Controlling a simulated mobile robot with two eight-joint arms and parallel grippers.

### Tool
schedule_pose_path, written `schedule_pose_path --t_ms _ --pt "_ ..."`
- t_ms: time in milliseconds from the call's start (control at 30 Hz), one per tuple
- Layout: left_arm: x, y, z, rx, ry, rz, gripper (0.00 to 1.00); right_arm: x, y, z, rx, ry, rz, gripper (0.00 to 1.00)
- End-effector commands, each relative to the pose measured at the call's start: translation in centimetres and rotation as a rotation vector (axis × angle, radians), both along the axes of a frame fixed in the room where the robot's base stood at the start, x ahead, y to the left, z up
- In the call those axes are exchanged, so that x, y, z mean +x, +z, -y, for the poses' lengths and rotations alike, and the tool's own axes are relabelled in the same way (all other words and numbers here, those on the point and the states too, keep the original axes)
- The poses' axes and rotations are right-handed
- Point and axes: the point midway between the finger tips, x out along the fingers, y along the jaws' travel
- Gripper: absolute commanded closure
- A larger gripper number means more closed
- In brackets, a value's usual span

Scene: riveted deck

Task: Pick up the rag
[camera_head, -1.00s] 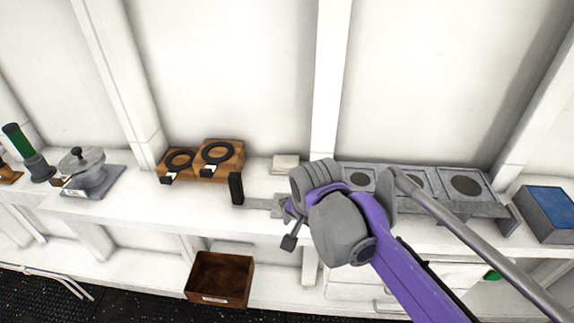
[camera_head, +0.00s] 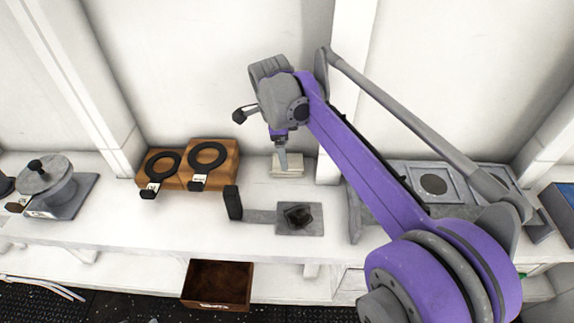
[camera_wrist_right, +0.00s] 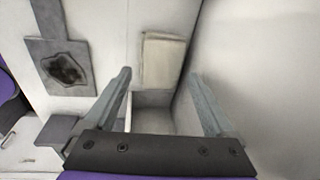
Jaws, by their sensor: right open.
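The rag (camera_head: 289,171) looks like a small folded beige cloth lying on the white bench near the back wall. It also shows in the right wrist view (camera_wrist_right: 163,60), flat and pale, beyond the fingertips. My right gripper (camera_head: 282,162) points down over the rag in the head view, and its finger hides part of the cloth. In the wrist view my right gripper (camera_wrist_right: 160,76) is open, with nothing between its fingers. Whether the fingers touch the cloth cannot be told. My left gripper is in neither view.
A grey plate with a dark patch (camera_head: 314,228) and a handle lies in front of the rag. A wooden block with black rings (camera_head: 229,173) stands to the left, a grey burner unit (camera_head: 405,183) to the right. A brown box (camera_head: 217,283) sits below.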

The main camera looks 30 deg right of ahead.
Motion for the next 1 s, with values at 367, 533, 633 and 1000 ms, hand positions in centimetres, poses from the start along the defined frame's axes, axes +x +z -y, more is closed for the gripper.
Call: schedule_pose_path --t_ms 367,533,633,1000 --pt "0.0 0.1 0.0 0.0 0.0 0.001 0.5 0.0 -4.6 1.0 0.001 0.001 0.0 0.11" --pt "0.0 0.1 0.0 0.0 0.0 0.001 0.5 0.1 -5.1 1.1 0.0 0.001 0.001 0.11" --pt "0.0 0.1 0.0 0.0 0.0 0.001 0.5 0.1 -5.1 1.1 0.0 0.001 0.001 0.11" --pt "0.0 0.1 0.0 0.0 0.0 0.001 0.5 0.1 -5.1 1.1 0.0 0.002 0.001 0.72"
